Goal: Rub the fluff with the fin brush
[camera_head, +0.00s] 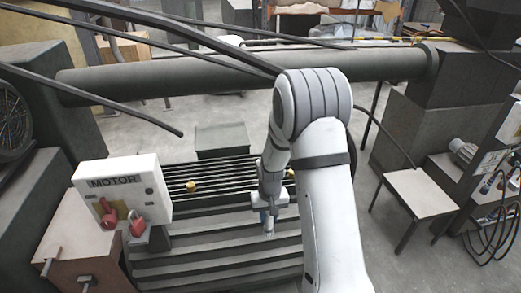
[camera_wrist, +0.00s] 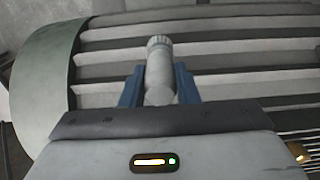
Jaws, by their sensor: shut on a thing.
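My gripper (camera_head: 266,216) is above the grey ribbed fins (camera_head: 205,243) in the middle of the head view. In the wrist view its two blue fingers (camera_wrist: 159,82) are shut on the pale grey fin brush (camera_wrist: 160,60), a short cylinder that points away from the palm. The brush tip (camera_head: 268,234) shows small below the fingers in the head view. It is over or at the fins; I cannot tell whether it touches. The fins (camera_wrist: 240,55) fill much of the wrist view as light and dark bands. I cannot make out any fluff on them.
A white motor box (camera_head: 118,190) with red switches stands at the left. A thick grey pipe (camera_head: 200,78) crosses behind my arm. Thin bars with a small yellow piece (camera_head: 191,187) lie behind the fins. A white-topped stool (camera_head: 418,193) stands right on open floor.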

